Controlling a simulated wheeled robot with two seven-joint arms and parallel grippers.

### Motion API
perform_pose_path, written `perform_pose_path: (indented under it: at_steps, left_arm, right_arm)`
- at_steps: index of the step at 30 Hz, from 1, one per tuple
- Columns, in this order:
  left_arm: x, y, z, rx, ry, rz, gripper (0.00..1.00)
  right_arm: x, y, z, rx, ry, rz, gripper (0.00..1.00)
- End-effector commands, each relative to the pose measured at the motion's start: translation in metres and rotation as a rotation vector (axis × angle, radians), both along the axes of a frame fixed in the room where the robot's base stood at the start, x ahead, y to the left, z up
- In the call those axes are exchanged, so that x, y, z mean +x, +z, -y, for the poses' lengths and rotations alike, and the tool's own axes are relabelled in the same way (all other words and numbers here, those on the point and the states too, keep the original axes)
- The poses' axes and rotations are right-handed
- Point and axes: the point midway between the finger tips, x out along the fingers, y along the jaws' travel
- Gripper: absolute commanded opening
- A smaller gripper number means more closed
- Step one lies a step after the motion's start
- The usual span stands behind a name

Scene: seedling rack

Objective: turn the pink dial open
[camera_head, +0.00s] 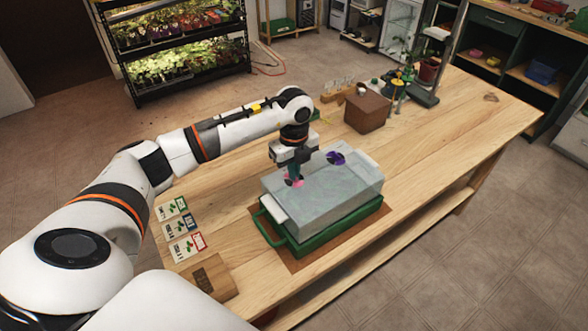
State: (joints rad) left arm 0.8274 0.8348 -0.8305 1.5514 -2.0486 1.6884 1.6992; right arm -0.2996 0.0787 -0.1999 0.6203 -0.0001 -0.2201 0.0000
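The pink dial (297,183) sits on the top of a translucent grey box lid (325,193), near its left end. A purple dial (336,158) sits on the same lid, farther back to the right. The lid covers a green tray (320,233) on the table. My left gripper (290,177) points down right at the pink dial, with its fingertips at or around it. The fingers hide part of the dial. I cannot tell whether they are closed on it. My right gripper is not in view.
The tray stands on a brown mat (290,262) on a wooden table (440,125). Seed cards (183,228) and a wooden block (213,277) lie at the left. A brown box (368,112) stands behind. The table's right part is clear.

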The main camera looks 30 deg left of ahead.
Motion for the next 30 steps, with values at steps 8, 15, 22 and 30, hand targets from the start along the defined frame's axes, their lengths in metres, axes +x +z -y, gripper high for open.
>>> perform_pose_path:
  at_steps: [8, 15, 22, 30]
  left_arm:
    - [0.0003, 0.0004, 0.0001, 0.0, 0.018, 0.001, 0.0]
    - [0.0002, 0.0004, 0.0, 0.0, 0.017, 0.001, 0.0]
    - [0.0001, 0.0002, -0.0001, 0.0, 0.017, 0.001, 0.26]
    - [0.0006, 0.0046, -0.0002, 0.0, 0.016, 0.002, 0.26]
  right_arm:
    - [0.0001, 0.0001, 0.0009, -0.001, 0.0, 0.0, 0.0]
    - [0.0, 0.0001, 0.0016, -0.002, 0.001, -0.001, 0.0]
    - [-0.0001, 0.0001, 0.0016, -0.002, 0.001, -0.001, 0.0]
    - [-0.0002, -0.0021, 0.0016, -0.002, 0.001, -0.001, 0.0]
